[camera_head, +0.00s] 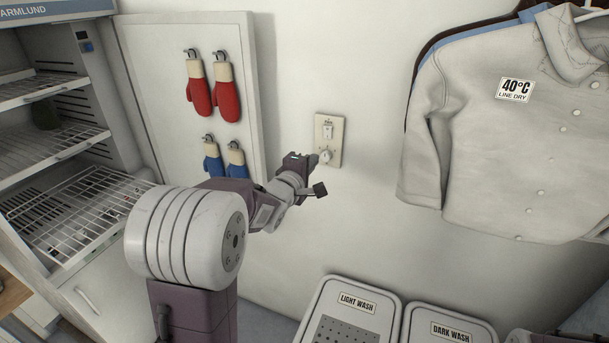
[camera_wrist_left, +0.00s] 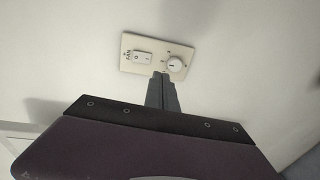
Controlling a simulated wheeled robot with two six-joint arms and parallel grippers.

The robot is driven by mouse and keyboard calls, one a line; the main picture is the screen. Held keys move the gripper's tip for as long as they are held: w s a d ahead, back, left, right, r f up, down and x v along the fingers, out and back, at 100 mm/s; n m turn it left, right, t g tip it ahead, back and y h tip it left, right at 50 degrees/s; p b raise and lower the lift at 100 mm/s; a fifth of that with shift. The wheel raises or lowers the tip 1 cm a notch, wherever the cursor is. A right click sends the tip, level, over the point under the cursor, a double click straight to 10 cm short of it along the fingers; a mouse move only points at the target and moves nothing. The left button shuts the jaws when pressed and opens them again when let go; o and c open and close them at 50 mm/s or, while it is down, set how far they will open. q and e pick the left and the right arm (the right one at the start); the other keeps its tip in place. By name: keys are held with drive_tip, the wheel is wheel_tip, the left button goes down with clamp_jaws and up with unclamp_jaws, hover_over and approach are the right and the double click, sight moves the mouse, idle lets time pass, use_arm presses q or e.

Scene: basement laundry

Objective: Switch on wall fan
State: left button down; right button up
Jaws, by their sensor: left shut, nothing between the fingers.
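A cream wall plate (camera_head: 328,139) with a rocker switch (camera_head: 328,131) above a round knob (camera_head: 326,156) is on the white wall, right of the mitten board. In the left wrist view the plate (camera_wrist_left: 156,57) shows lettering that reads like FAN beside the rocker switch (camera_wrist_left: 143,57), and the knob (camera_wrist_left: 174,65) is to the right. My left gripper (camera_head: 316,160) is shut and empty, with its tips at the lower part of the plate near the knob. The fan itself is not seen.
A board with red mittens (camera_head: 212,88) and blue mittens hangs left of the plate. An open cabinet with wire shelves (camera_head: 80,210) is at far left. A white coat (camera_head: 500,130) hangs at right. Hampers marked LIGHT WASH (camera_head: 357,302) and DARK WASH (camera_head: 452,332) stand below.

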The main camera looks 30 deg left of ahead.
use_arm(q)
drive_tip(key=s, duration=0.5)
drive_tip(key=d+f+m+g+h, duration=0.15)
drive_tip(key=d+f, duration=0.25)
drive_tip(key=d, duration=0.4)
drive_tip(key=s+d+f+m+g, duration=0.2)
drive_tip(key=s+f+m+g, duration=0.35)
drive_tip(key=f, duration=0.65)
drive_tip(key=s+f+m+g, duration=0.4)
drive_tip(key=s+m, duration=0.1)
drive_tip(key=s, duration=0.4)
drive_tip(key=s+f+m+g, duration=0.4)
drive_tip(key=s+f+m, duration=0.1)
drive_tip(key=s, duration=0.4)
drive_tip(key=shift+f+m, duration=0.2)
drive_tip(key=shift+m, duration=0.5)
drive_tip(key=shift+d+y, duration=0.1)
drive_tip(key=shift+y, duration=0.15)
